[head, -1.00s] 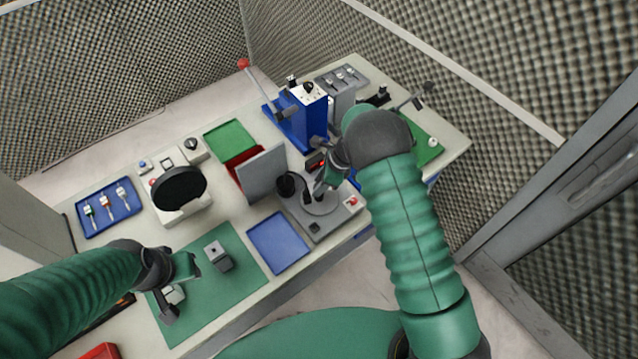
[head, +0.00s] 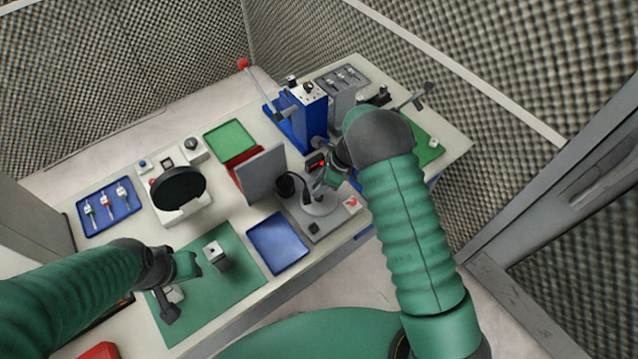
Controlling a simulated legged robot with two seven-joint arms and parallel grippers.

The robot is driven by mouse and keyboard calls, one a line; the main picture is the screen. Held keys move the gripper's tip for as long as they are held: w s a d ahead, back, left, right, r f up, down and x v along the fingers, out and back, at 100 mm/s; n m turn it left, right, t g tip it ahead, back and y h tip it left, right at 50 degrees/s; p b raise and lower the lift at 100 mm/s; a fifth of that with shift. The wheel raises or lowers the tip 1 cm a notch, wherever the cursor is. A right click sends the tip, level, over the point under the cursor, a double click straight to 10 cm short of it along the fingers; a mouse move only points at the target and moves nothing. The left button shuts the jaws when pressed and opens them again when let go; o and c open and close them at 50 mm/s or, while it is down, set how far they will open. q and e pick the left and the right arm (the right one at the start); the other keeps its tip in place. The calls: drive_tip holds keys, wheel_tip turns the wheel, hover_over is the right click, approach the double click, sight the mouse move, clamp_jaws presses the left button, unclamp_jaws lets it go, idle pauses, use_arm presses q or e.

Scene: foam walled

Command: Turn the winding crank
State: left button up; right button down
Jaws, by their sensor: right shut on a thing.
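The winding device is a grey base (head: 316,228) with a round silver disc (head: 322,207) on top, near the front edge of the bench. A black rounded part (head: 285,187) stands at the disc's left side. My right gripper (head: 320,186) is over the disc, shut on the crank; the arm and fingers hide most of the crank and its handle. My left gripper (head: 184,288) is open and empty over the green mat (head: 205,300), left of a small grey block (head: 215,256).
A blue tray (head: 278,243) lies left of the winder, and an upright grey panel (head: 262,173) stands behind it. A blue press (head: 308,118) with a red-knobbed lever is farther back. A black round lamp or magnifier (head: 178,187) stands at left.

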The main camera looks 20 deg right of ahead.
drive_tip(key=shift+s+d+f+m, duration=0.15)
drive_tip(key=shift+d+f+m, duration=0.1)
drive_tip(key=shift+m, duration=0.15)
